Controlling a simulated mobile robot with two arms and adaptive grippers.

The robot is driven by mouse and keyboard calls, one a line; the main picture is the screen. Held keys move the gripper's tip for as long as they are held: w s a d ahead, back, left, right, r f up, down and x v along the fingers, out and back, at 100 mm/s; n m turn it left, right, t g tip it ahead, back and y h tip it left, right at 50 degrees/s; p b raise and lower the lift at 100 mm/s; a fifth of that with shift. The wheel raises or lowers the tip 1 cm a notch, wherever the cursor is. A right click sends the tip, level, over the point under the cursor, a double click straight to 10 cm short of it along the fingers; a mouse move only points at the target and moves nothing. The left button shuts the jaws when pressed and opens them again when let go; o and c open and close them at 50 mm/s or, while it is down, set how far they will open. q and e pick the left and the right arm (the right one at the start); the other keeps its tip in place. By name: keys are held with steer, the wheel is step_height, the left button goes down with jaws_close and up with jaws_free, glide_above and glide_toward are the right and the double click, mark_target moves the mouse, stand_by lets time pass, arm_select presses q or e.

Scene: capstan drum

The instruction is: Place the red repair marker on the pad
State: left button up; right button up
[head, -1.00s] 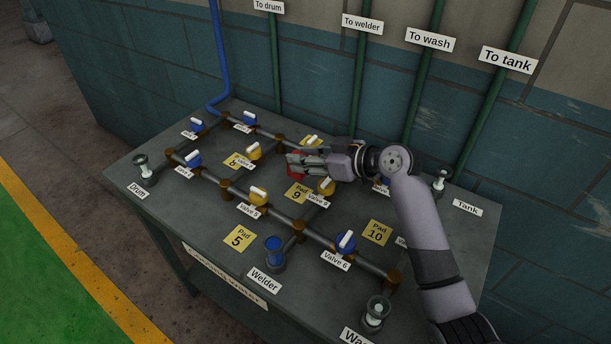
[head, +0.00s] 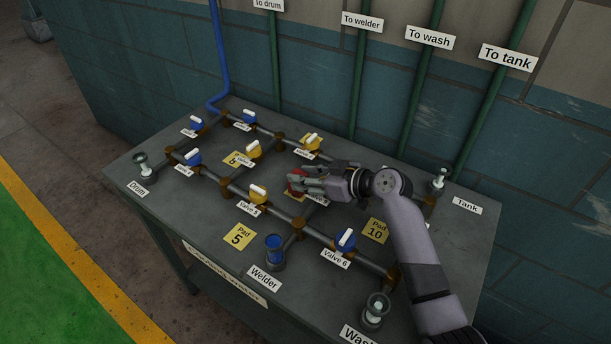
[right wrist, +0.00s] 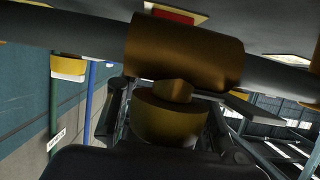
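The red repair marker (head: 295,184) shows beside my right gripper's fingers in the head view, over the yellow Pad 9 (head: 298,196). The fingers and marker hide most of that pad. In the right wrist view the red marker (right wrist: 172,16) appears against a yellow pad (right wrist: 203,19), beyond a brown pipe fitting. My right gripper (head: 308,180) has its fingers apart. In the right wrist view the fingers (right wrist: 166,118) stand on either side of a yellow valve part, and the marker is not between them. My left gripper is not in view.
Pipes with blue and yellow valves cross the grey table (head: 455,255). Pad 5 (head: 239,236) and Pad 10 (head: 375,231) lie bare. The blue Welder fitting (head: 274,247) stands near the front. A brown pipe fitting (right wrist: 186,52) is close to my right wrist camera.

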steer(key=o, duration=0.4)
steer(key=shift+r, duration=0.2)
steer(key=shift+s+d, duration=0.1)
steer(key=shift+d, duration=0.15)
steer(key=v, duration=0.7)
steer(key=shift+b, duration=0.4)
steer(key=shift+r, duration=0.1)
